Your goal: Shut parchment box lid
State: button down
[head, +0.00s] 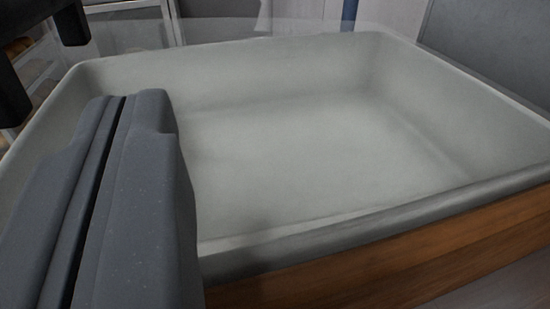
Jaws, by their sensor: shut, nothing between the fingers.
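My gripper (122,100) is dark grey and fills the lower left of the head view. Its two fingers lie together with only a thin dark seam between them, and nothing is held. A large open container (290,165) with a pale grey, empty inside and rounded corners fills most of the view. Its near outer side is brown wood below a grey rim. I cannot tell whether it is the parchment box. My gripper covers its near left part; I cannot tell whether they touch. No lid can be made out for certain.
A translucent pane (260,38) shows along the far rim. A dark grey panel (490,45) stands at the back right. Shelves (38,70) with brownish items are at the far left, partly behind a black bar (70,22). The container's inside is clear.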

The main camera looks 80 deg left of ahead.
jog(key=shift+s+f, duration=0.1)
jog(key=shift+f, duration=0.6)
jog(key=shift+r+p, duration=0.75)
jog(key=shift+r, duration=0.4)
jog(key=d+p, duration=0.1)
jog(key=d, duration=0.6)
jog(key=shift+p, duration=0.3)
jog(key=shift+w, duration=0.2)
